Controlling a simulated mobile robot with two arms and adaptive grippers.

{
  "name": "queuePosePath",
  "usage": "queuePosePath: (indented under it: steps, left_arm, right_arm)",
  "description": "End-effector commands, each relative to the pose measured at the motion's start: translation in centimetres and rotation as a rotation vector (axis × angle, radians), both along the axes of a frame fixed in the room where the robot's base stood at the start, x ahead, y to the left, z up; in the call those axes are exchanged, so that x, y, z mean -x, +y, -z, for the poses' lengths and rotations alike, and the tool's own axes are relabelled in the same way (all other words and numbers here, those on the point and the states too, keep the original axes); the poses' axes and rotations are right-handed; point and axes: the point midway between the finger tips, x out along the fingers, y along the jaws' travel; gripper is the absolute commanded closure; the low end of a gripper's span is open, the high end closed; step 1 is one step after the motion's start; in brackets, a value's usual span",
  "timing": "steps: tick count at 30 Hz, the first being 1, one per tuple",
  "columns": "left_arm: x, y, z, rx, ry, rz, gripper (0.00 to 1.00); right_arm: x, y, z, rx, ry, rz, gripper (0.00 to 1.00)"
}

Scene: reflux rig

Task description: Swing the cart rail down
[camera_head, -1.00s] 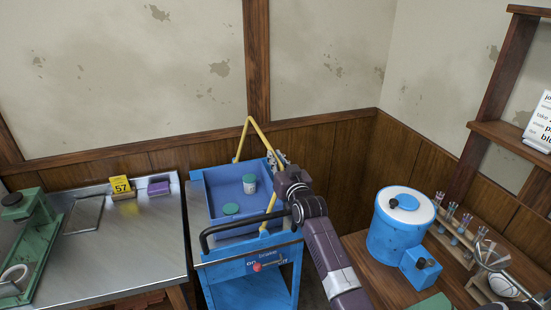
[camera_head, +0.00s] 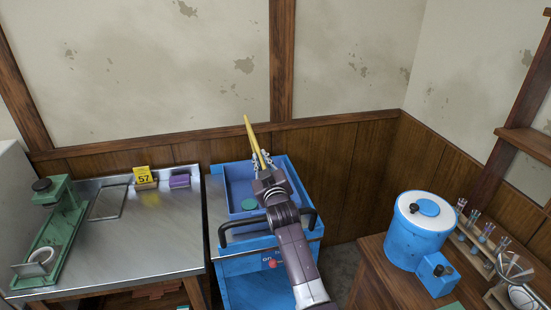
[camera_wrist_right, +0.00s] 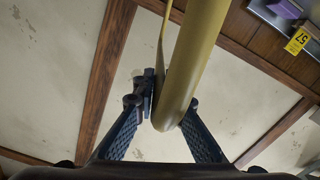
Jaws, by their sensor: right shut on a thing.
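The yellow cart rail (camera_head: 250,135) stands raised over the blue cart (camera_head: 235,267) in the head view, its bend pointing up and leaning left. My right gripper (camera_head: 262,161) is at the rail, above the cart's far part. In the right wrist view the thick yellow bar (camera_wrist_right: 196,60) passes between the two dark fingers of my right gripper (camera_wrist_right: 170,105), which is shut on it. My right arm hides the rail's lower ends and part of the cart. My left gripper is not in view.
A metal bench (camera_head: 150,235) stands left. On the right, a wooden table (camera_head: 385,285) holds a blue drum (camera_head: 420,240) and a tube rack (camera_head: 470,250).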

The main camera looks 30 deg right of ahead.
Motion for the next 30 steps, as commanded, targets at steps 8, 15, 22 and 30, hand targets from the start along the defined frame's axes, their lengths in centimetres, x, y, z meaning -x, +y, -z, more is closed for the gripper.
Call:
queuePosePath:
  steps: [8,15,22,30]
  left_arm:
    - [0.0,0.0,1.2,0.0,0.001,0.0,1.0]
    - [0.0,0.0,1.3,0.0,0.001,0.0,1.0]
    - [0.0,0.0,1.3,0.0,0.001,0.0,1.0]
    - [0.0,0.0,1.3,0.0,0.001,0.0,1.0]
  right_arm:
    - [-0.6,2.4,0.7,0.1,0.024,-0.001,1.0]
    - [-0.7,2.8,0.8,0.127,0.031,0.0,1.0]
    - [-0.7,2.8,0.8,0.127,0.03,0.001,1.0]
    - [-0.7,2.8,0.8,0.127,0.03,0.001,0.71]
